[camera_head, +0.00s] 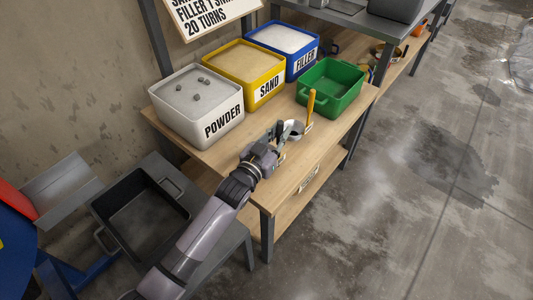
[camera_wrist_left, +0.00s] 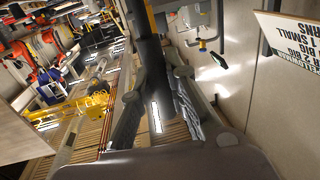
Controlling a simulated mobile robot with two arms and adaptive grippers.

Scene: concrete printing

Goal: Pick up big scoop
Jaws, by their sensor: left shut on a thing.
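My left gripper (camera_head: 277,136) is at the front part of the wooden table, shut on a dark upright handle (camera_wrist_left: 146,60) that runs between its fingers in the left wrist view. A round metal scoop bowl (camera_head: 294,129) is just right of the gripper. A yellow handle (camera_head: 310,104) stands upright beside the bowl. The fingers hide part of these tools, so I cannot tell which bowl belongs to the held handle or whether it is the big scoop. My right gripper is out of view.
White POWDER (camera_head: 207,132), yellow SAND (camera_head: 270,93) and blue FILLER (camera_head: 305,65) bins stand along the back of the wooden table (camera_head: 210,155). A green bin (camera_head: 339,102) is to the right. A dark empty tray (camera_head: 140,232) is at lower left. Concrete floor at right is open.

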